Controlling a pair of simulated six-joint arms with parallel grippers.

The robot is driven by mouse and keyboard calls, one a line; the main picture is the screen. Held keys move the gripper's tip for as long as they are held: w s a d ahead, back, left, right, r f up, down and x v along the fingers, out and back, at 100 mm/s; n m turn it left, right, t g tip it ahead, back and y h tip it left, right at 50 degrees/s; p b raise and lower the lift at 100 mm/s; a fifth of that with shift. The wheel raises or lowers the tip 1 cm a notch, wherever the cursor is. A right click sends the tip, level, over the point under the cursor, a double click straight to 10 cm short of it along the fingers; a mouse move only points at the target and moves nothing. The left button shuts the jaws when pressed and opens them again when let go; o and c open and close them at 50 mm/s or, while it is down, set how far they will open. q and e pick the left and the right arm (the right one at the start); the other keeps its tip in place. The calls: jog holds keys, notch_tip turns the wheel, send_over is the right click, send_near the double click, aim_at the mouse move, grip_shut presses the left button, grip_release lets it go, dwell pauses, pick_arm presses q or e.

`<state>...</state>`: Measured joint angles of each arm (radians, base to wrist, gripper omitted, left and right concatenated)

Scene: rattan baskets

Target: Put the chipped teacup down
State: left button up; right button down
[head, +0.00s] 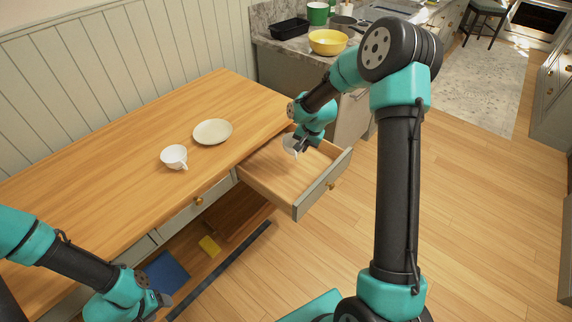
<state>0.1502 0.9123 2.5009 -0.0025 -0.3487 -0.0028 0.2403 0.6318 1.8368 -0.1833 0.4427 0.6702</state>
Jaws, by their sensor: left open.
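No chip is visible on either cup at this size. My left gripper (162,299) is open and empty at the lower left, low in front of the cabinet.
A cream plate (212,131) lies on the wooden counter (110,140), which has free room around it. Below, an open shelf holds a blue item (166,273) and a yellow item (209,246). A yellow bowl (328,41) and black tray (289,29) stand on the stone counter behind.

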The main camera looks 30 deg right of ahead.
jog(key=shift+f, duration=3.1)
jog(key=shift+f, duration=0.1)
jog(key=shift+f, duration=1.8)
jog(key=shift+f, duration=0.15)
jog(key=c, duration=1.2)
grip_release()
jog(key=v, duration=1.2)
